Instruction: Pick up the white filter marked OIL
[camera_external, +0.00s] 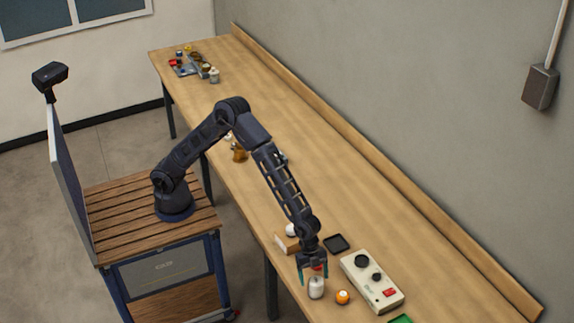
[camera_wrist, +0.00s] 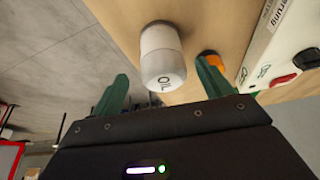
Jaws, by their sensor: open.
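The white filter marked OIL (camera_wrist: 162,62) stands between and just beyond the two green fingers of my gripper (camera_wrist: 162,95) in the wrist view. Its lettering faces the camera. In the external view the white filter (camera_external: 316,288) is on the bench near its front edge, just below my gripper (camera_external: 314,272). The fingers are spread apart, one on each side of the filter, and hold nothing. I cannot tell how far the fingertips reach down beside it.
An orange-and-white object (camera_external: 342,297) stands close to the right of the filter. A pale control box (camera_external: 372,281) with black knobs and a red switch lies farther right. A black tray (camera_external: 336,243) and a wooden block (camera_external: 287,243) are behind. The bench middle is largely clear.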

